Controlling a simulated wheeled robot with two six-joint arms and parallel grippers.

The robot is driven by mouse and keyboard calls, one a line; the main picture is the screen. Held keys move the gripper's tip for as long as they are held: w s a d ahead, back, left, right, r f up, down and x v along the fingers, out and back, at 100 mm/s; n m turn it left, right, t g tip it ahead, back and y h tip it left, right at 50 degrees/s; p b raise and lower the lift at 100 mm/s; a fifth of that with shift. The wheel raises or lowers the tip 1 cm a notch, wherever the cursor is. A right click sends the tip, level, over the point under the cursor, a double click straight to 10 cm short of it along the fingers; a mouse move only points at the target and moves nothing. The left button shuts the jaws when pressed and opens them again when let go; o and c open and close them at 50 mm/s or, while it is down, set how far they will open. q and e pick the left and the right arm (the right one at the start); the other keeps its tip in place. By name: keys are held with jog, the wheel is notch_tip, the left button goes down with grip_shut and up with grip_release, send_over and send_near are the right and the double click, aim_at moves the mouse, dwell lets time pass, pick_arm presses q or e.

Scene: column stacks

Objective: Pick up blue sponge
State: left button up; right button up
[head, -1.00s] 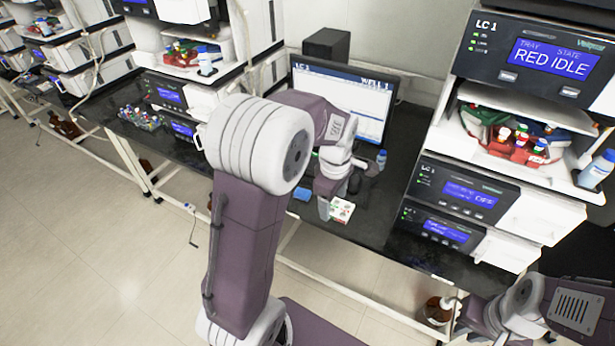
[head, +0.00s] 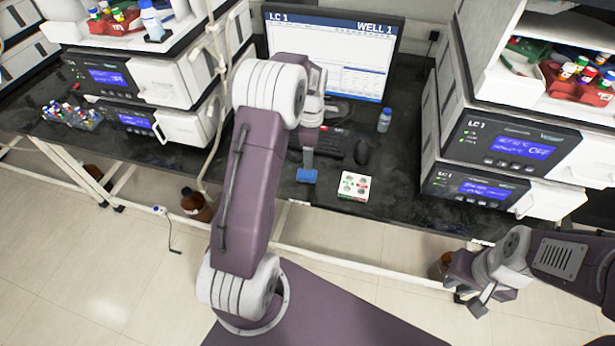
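The blue sponge (head: 307,176) lies near the front edge of the black bench, left of a small white box. My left gripper (head: 308,162) points down at the sponge from behind and above. Its grey finger reaches the sponge's back edge in the picture. I cannot tell whether it touches the sponge or how far the fingers are apart, since the arm hides most of the gripper. My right gripper (head: 472,303) is low at the right, in front of the bench, empty and apparently open, far from the sponge.
A white box with round wells (head: 354,186) stands just right of the sponge. A mouse (head: 362,152), keyboard (head: 334,145), blue-capped bottle (head: 384,120) and monitor (head: 330,50) are behind. Instrument stacks flank both sides. Bench room is free right of the box.

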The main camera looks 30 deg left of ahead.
aim_at(307, 173)
pick_arm(q)
jog(key=f, duration=0.2)
jog(key=a+f, duration=0.1)
jog(key=f, duration=0.1)
jog(key=shift+s+d+f, duration=0.1)
jog(key=shift+d+f, duration=0.1)
jog(key=shift+f, duration=0.1)
jog(key=f, duration=0.4)
jog(key=shift+s+a+f, duration=0.2)
jog(key=shift+a+f, duration=0.05)
jog(key=c, duration=1.4)
